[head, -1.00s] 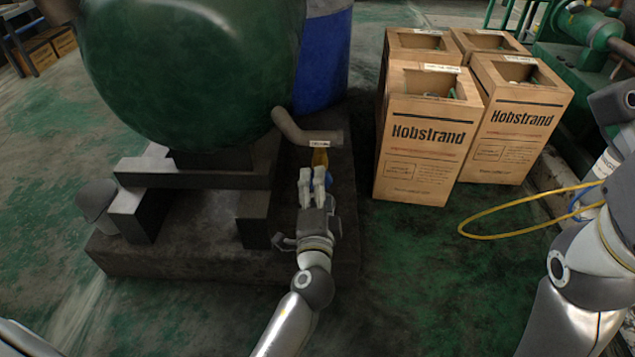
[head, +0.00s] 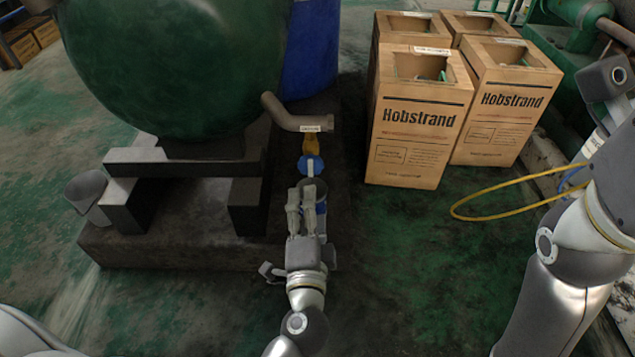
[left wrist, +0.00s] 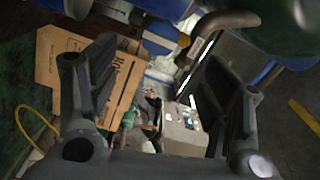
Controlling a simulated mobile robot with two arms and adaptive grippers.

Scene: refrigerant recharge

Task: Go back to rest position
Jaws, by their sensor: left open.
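My left gripper (head: 301,193) is in the middle of the head view, open and empty, near the front edge of the dark plinth. It is in front of a blue valve handle (head: 311,166), with a gap between them. The handle sits under a brass fitting (head: 311,145) at the end of a bent grey pipe (head: 295,120) from the green tank (head: 175,70). In the left wrist view the left gripper's fingers (left wrist: 150,85) are spread with nothing between them, and the pipe (left wrist: 215,25) shows beyond them.
Several cardboard boxes (head: 415,135) marked Hobstrand stand right of the plinth (head: 190,245). A yellow hose (head: 490,216) loops beside my right arm. The green floor (head: 400,270) between boxes and plinth is clear.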

